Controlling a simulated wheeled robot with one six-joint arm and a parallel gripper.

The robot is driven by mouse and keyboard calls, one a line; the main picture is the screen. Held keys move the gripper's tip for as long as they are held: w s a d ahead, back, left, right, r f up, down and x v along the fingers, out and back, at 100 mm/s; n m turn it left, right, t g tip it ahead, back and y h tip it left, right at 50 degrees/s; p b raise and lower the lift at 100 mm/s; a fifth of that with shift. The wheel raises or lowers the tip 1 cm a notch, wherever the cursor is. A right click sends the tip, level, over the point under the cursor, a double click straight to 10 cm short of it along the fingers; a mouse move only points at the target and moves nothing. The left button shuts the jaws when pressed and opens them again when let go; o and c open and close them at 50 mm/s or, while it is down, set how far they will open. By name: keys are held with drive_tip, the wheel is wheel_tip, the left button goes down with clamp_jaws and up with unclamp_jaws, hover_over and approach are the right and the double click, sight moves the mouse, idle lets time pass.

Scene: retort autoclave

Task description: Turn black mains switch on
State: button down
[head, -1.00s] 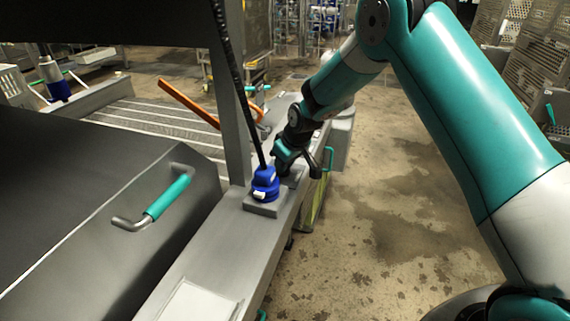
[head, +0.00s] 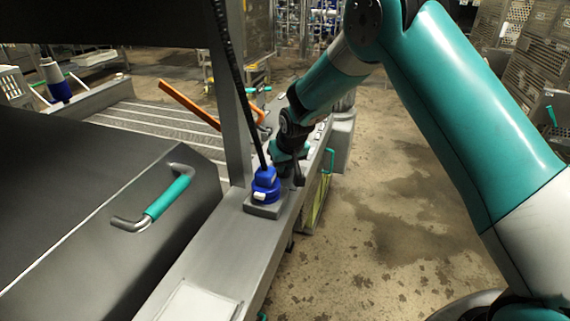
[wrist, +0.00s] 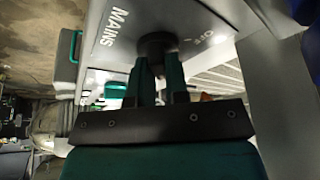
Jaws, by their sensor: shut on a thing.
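The black mains switch (wrist: 155,42) shows in the wrist view as a round dark knob on a grey panel. The word MAINS stands to its left and OFF to its right. My gripper (wrist: 159,62) has its two teal fingers closed on the knob, one on each side. The fingers cover part of the knob, and I cannot tell which way it points. In the head view my gripper (head: 290,168) is low over the grey ledge, just behind the blue plug, and the switch is hidden there.
A blue plug (head: 265,187) with a black cable sits on a grey base close to my gripper. A grey post (head: 233,120) rises to the left. A dark lid with a teal handle (head: 168,197) is at the left. The floor at the right is open.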

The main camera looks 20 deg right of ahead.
drive_tip(key=shift+s+f, duration=0.25)
drive_tip(key=shift+f, duration=0.15)
drive_tip(key=c, duration=1.1)
unclamp_jaws()
drive_tip(key=shift+a, duration=0.1)
drive_tip(key=shift+d, duration=0.2)
drive_tip(key=shift+w, duration=0.1)
drive_tip(key=shift+w+r, duration=0.15)
drive_tip(key=shift+r, duration=0.1)
drive_tip(key=shift+a, duration=0.1)
drive_tip(key=v, duration=1.7)
drive_tip(key=shift+r+b, duration=0.25)
drive_tip(key=shift+b, duration=0.15)
